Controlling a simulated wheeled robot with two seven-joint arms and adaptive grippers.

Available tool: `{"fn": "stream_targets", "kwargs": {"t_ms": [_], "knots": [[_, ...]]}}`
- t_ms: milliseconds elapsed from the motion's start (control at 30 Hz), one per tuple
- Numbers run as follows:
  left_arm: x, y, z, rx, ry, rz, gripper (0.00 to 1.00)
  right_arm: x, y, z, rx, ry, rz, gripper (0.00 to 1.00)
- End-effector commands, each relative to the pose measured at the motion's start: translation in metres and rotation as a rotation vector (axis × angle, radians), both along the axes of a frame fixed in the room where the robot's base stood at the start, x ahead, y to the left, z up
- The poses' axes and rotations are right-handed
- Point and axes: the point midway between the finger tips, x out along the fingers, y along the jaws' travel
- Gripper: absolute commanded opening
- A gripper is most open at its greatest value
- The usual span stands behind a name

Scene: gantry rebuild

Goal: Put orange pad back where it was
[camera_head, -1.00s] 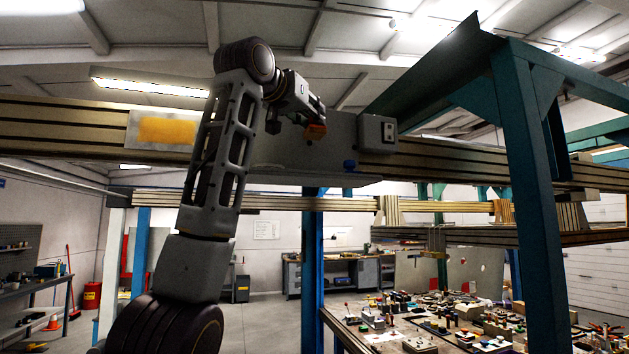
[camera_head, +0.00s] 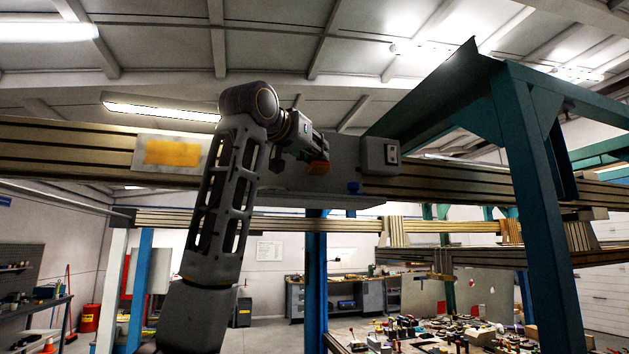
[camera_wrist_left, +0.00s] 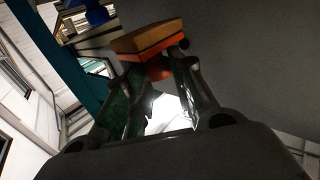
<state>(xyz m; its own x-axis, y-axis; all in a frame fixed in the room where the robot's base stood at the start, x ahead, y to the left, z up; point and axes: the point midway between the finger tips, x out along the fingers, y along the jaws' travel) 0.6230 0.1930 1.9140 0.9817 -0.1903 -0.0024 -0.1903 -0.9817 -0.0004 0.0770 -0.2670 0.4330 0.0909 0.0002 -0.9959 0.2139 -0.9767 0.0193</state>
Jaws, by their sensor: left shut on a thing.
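The orange pad (camera_head: 318,167) is small and orange, with a tan upper layer that shows in the left wrist view (camera_wrist_left: 148,40). My left gripper (camera_head: 308,157) is shut on it and holds it in front of the grey plate on the gantry beam. In the left wrist view the two fingers (camera_wrist_left: 160,72) close on the pad's underside. I cannot tell whether the pad touches the plate. A yellow-orange rectangle (camera_head: 172,153) lies on a pale plate (camera_head: 140,152) on the beam, left of my arm. My right gripper is not in view.
The grey carriage plate (camera_head: 345,165) carries a grey box (camera_head: 381,156) and a blue knob (camera_head: 353,187), right of my gripper. A teal gantry post (camera_head: 540,200) stands at the right. A cluttered table (camera_head: 415,340) lies below.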

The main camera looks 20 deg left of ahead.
Motion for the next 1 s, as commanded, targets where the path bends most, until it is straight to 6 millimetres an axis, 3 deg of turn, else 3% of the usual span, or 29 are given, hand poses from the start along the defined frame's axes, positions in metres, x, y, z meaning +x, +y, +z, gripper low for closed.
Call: {"fn": "stream_targets", "kwargs": {"t_ms": [200, 767, 1000], "knots": [[0.000, 0.000, -0.019, -0.001, 0.001, 0.001, 0.00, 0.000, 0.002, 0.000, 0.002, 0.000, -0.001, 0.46], [0.000, 0.000, -0.026, -0.001, 0.000, 0.000, 0.00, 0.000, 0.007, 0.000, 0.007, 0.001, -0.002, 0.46], [0.000, 0.000, -0.040, 0.000, 0.000, 0.000, 0.00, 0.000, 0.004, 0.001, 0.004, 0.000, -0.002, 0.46]]}}
